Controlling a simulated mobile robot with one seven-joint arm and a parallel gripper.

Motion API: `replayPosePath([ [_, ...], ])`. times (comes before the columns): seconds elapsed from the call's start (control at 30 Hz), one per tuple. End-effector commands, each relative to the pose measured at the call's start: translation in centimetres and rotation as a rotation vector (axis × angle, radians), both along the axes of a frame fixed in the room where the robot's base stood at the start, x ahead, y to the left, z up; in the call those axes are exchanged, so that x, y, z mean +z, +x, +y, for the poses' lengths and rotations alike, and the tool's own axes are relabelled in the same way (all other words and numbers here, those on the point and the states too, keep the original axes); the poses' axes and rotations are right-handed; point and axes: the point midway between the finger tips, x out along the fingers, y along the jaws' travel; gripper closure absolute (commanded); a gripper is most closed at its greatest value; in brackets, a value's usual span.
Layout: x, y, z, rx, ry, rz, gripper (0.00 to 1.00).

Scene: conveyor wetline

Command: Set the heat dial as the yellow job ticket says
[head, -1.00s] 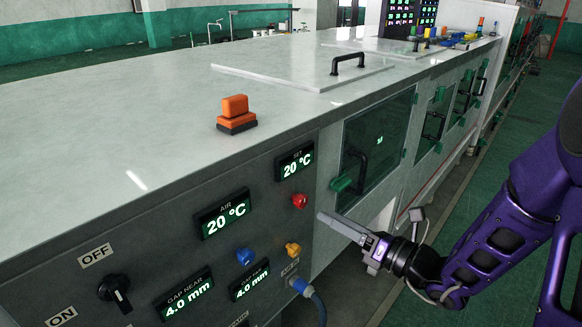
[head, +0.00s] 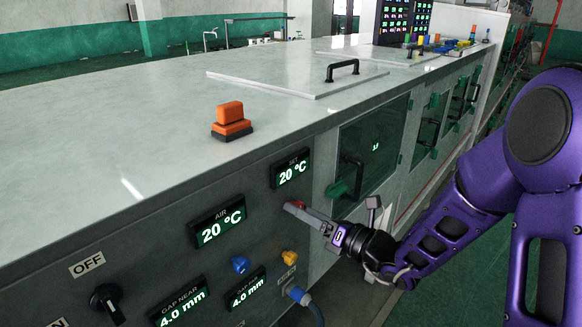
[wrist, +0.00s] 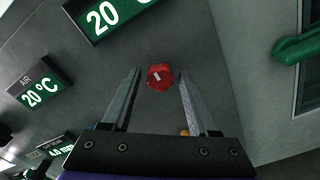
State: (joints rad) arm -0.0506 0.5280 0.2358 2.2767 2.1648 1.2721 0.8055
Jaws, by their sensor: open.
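A red knob (wrist: 160,77) with a pale mark on it sits on the grey control panel below the SET display (wrist: 108,14), which reads 20 °C in the head view. My gripper (wrist: 158,74) is open and empty, with one finger on each side of the knob in the wrist view. I cannot tell whether the fingers touch it. In the head view my gripper (head: 290,207) is at the panel and partly hides the red knob (head: 298,204). No yellow job ticket is seen in these views.
The AIR display (head: 219,226) reads 20 °C. A blue knob (head: 240,264), a yellow knob (head: 289,257) and a black ON/OFF switch (head: 106,298) share the panel. A green door handle (head: 337,190) stands to the right. An orange block (head: 231,121) sits on the top.

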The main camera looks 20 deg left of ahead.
Motion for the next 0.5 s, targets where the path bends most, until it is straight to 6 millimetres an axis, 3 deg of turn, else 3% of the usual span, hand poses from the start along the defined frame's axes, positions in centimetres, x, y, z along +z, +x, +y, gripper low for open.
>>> replayPosePath([
  [0.03,0.0,0.0,-0.01,0.0,0.0,0.0,0.42],
  [0.33,0.0,-0.01,-0.03,0.0,0.0,0.0,0.96],
  [0.5,-0.07,0.0,-0.03,0.0,-0.005,-0.011,0.98],
])
